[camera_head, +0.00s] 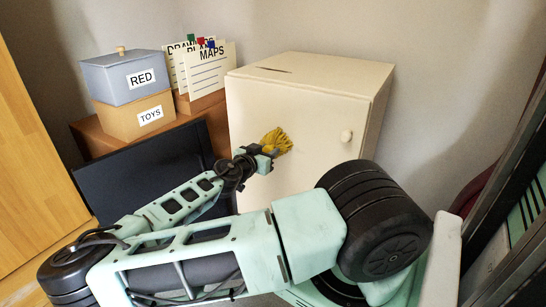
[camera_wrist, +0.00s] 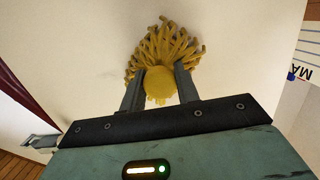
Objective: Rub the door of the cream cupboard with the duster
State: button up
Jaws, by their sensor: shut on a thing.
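The yellow duster (camera_head: 277,141) has stringy strands and is at the left part of the door. My gripper (camera_head: 262,155) is shut on the duster. In the wrist view my gripper (camera_wrist: 159,88) has one finger on each side of the duster's round middle (camera_wrist: 159,84). The strands (camera_wrist: 165,45) spread out against the pale door surface (camera_wrist: 80,50); I cannot tell how firmly they press.
A dark panel (camera_head: 140,180) stands in front. A dark frame (camera_head: 510,180) is at the right.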

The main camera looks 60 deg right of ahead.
jog(key=shift+w+r+b, duration=0.1)
jog(key=shift+w+b, duration=1)
jog(key=shift+w, duration=0.9)
jog(key=shift+a, duration=0.1)
jog(key=shift+s+a+b, duration=0.15)
jog(key=shift+a+b, duration=0.45)
jog(key=shift+a, duration=0.85)
jog(key=shift+s+a+b, duration=0.15)
jog(key=shift+a+b, duration=0.45)
jog(key=shift+a, duration=0.85)
jog(key=shift+a, duration=0.1)
jog(key=a+b, duration=0.1)
jog(key=a, duration=0.1)
jog(key=shift+s+a, duration=0.1)
jog(key=shift+a, duration=0.3)
